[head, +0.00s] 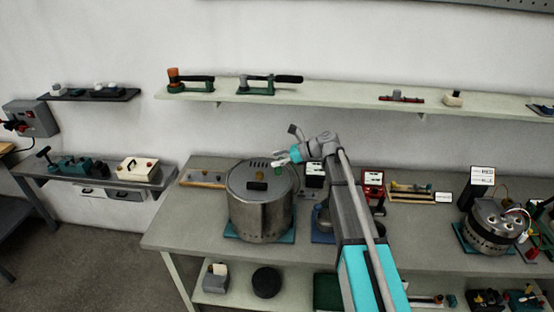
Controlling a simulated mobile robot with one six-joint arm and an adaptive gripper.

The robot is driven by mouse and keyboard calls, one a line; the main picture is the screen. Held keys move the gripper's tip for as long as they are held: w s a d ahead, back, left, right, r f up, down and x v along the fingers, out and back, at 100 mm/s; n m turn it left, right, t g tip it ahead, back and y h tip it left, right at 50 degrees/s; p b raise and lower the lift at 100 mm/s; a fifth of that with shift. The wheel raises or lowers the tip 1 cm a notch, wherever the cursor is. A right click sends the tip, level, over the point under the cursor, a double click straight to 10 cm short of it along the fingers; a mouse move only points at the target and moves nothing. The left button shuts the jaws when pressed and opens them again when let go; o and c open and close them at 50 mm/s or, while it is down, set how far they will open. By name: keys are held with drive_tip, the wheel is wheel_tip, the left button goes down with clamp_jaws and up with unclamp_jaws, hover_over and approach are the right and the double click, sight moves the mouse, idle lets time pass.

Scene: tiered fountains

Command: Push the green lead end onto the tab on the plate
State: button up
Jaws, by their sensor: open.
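A round metal unit (493,228) stands on a teal mat at the right of the bench. Thin leads rise from its top and right side, and a small red end shows there. The leads are too small to tell which one is the green lead end. I cannot make out the tab or its plate. My gripper (279,158) is open and empty above the lid of a large metal pot (262,214), far to the left of the round unit. At this size I cannot tell whether it touches the lid.
My arm crosses the bench's middle and hides what is behind it. A small white sign (483,175) stands behind the round unit. A red-framed box (373,186) and a wooden tray (411,193) stand right of my arm. A long shelf (340,108) runs above.

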drive_tip(key=shift+r+p, duration=3)
drive_tip(key=shift+r, duration=0.35)
drive_tip(key=s+d+f+n+h, duration=0.4)
drive_tip(key=s+d+n, duration=0.2)
drive_tip(key=s+d, duration=0.2)
drive_tip(key=s+d+f+n+h+b, duration=0.1)
drive_tip(key=s+d+f+n+h, duration=0.4)
drive_tip(key=s+d, duration=0.3)
drive_tip(key=s+d+f+n+h, duration=0.4)
drive_tip(key=s+d+n, duration=0.3)
drive_tip(key=s+d, duration=0.1)
drive_tip(key=shift+s+f+h+b, duration=0.15)
drive_tip(key=shift+s+h+b, duration=0.2)
drive_tip(key=shift+s, duration=0.5)
